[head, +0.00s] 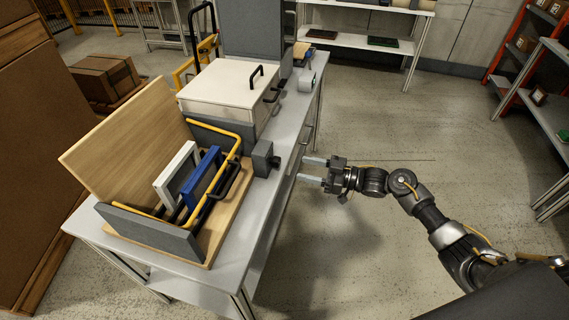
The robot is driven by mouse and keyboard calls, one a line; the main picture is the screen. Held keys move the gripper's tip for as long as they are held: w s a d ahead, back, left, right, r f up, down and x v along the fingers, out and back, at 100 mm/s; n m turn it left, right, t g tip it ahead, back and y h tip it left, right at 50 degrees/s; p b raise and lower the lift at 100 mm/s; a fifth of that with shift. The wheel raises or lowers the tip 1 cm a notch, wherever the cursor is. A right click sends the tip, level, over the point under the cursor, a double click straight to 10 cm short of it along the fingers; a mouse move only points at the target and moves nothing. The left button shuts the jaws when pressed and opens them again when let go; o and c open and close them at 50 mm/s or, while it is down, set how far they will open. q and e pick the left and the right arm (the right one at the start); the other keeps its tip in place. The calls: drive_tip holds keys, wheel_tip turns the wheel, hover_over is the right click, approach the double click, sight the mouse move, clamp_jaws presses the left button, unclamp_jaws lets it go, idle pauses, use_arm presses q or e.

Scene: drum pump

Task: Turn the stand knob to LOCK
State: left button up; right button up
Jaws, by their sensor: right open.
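The stand (195,249) sits on the grey table, with a wooden base, grey walls and a tall wooden back panel. A small grey block (261,155) is at its right side. A black knob (275,162) sticks out of the block toward the right. Its markings are too small to read, so I cannot tell its setting. My right gripper (305,169) is open and empty, just right of the knob and apart from it. Its two fingers point left toward the knob. My left gripper is not in view.
The stand holds a white frame (177,172), a blue frame (202,180) and a yellow bar (227,137). A white box (225,82) with black handles stands behind it on the table (261,206). Shelves (545,100) are at the far right. The floor right of the table is clear.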

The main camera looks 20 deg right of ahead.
sight(275, 162)
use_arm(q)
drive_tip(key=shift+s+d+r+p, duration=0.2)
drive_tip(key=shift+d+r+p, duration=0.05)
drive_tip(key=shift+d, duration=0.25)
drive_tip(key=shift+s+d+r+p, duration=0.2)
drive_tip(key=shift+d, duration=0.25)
use_arm(e)
drive_tip(key=shift+x, duration=3.9)
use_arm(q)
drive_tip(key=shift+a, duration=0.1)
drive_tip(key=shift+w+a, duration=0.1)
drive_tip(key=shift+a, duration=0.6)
use_arm(e)
drive_tip(key=c, duration=1)
